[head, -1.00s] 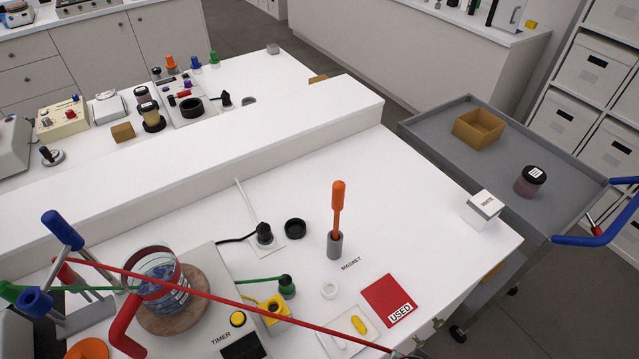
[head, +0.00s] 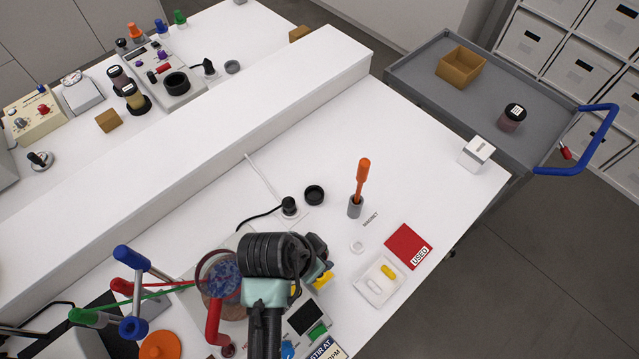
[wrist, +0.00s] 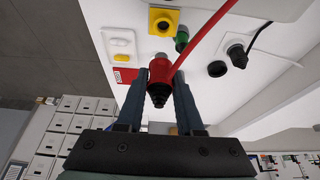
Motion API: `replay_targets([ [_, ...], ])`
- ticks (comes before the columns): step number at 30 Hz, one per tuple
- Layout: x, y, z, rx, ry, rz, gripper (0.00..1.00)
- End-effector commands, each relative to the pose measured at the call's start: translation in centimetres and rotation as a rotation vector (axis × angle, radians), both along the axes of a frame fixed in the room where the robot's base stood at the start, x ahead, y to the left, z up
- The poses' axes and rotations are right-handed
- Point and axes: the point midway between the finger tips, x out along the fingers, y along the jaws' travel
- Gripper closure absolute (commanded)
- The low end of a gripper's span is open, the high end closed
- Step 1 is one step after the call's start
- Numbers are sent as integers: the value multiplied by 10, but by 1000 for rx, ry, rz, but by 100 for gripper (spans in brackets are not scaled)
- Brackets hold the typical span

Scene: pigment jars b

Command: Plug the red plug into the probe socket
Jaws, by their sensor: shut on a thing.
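In the wrist view my gripper (wrist: 160,77) is shut on the red plug (wrist: 160,67), with one finger on each side of it. Its black stepped end points down the picture, and its red cable (wrist: 207,27) runs up to the right. A yellow socket block (wrist: 163,20) with a dark round hole lies beyond the plug, apart from it in the picture. No label is readable on it, so I cannot tell if it is the probe socket. In the head view my arm hides the plug and fingers; part of the yellow block (head: 325,281) shows.
A green plug (wrist: 182,38) is beside the yellow block. A black plug (head: 289,206), black ring (head: 314,195), orange-handled rod in a holder (head: 361,178) and pill tray (head: 369,286) are nearby. A glass vessel (head: 222,281) is at the left.

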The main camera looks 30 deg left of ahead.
Motion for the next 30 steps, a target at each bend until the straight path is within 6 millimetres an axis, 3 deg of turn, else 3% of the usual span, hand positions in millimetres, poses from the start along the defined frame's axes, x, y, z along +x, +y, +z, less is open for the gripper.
replay_targets([
  [12,-1,0,1,-2,-1,3,100],
  [30,-1,0,-54,-3,0,3,100],
])
